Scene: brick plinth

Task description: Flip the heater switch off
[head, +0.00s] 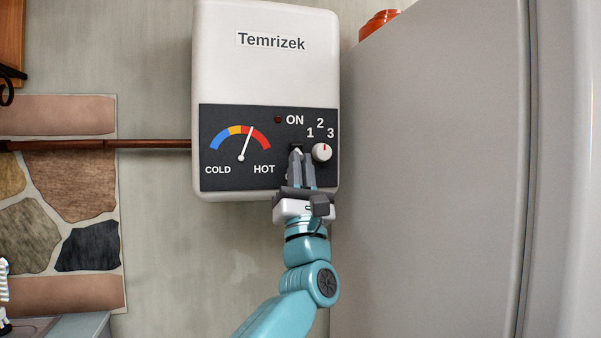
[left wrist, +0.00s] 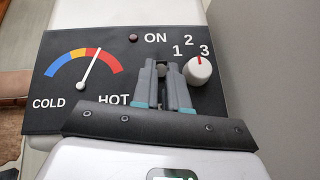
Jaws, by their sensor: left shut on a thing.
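The white heater (head: 276,72), labelled Temrizek, hangs on the wall with a dark control panel (head: 222,122). My left gripper (head: 300,153) reaches up from below to the panel, under the ON label and just left of the white knob (head: 322,152). Its fingers are shut on the small dark switch (left wrist: 161,70), which shows between the fingertips in the left wrist view and is mostly hidden by them. The indicator lamp (head: 278,119) is dark red and looks unlit. The dial needle (head: 246,143) points up and slightly right. My right gripper is not in view.
A large grey cabinet-like body (head: 430,170) stands close on the right of the heater. A brown pipe (head: 100,145) runs into the heater's left side, in front of a stone-patterned panel (head: 80,187). The wall below the heater is bare.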

